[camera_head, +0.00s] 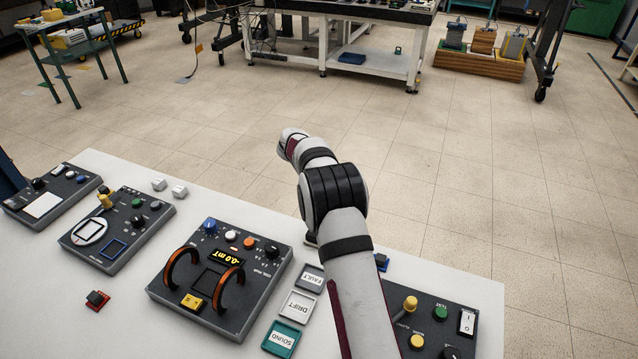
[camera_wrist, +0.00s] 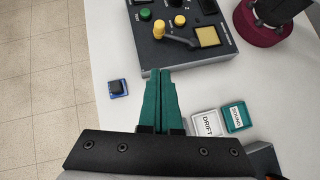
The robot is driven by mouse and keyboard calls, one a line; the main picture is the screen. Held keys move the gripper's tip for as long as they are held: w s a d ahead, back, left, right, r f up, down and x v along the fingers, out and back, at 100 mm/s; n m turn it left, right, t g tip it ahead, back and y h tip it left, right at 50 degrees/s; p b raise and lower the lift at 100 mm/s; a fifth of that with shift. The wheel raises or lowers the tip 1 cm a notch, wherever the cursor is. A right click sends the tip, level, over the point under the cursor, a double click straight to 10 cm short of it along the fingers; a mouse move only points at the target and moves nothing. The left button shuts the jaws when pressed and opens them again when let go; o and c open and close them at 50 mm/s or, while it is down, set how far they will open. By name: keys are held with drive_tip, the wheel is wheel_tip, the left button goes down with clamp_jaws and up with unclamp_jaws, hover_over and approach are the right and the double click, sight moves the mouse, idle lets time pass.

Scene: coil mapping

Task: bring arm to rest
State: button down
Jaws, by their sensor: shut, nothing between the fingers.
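My arm rises from the lower edge of the head view and bends over the white table. My gripper shows in the wrist view (camera_wrist: 160,105). Its green fingers are together with nothing between them, above the table. In the head view the fingers cannot be made out. The coil unit (camera_head: 258,262) stands left of the arm with two orange-brown coils (camera_head: 229,291) and a display (camera_head: 227,256) reading about -0.0 mT. A control box (camera_head: 435,322) with a yellow-knobbed lever is right of the arm. It also shows beyond the fingers in the wrist view (camera_wrist: 180,45).
FAULT (camera_head: 310,277), DRIFT (camera_head: 298,305) and SOUND (camera_head: 282,337) tiles lie between coil unit and arm. A small blue-based part (camera_wrist: 117,87) lies left of the fingers. A red part (camera_head: 97,299), white cubes (camera_head: 179,190) and two panels (camera_head: 117,228) (camera_head: 52,194) are at left.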

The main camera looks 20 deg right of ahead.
drive_tip(key=s+a+r+m+t+y, duration=0.2)
drive_tip(key=s+a+r+m+t, duration=0.15)
drive_tip(key=s+a+r, duration=0.55)
drive_tip(key=s+a+m+t+y, duration=0.2)
drive_tip(key=s+a+m, duration=0.1)
drive_tip(key=s, duration=0.5)
drive_tip(key=s+a+f+m+t+y, duration=0.1)
drive_tip(key=s+a+m+t, duration=0.1)
drive_tip(key=s+a+m, duration=0.2)
drive_tip(key=s+a, duration=0.2)
drive_tip(key=s, duration=0.2)
drive_tip(key=shift+y, duration=0.4)
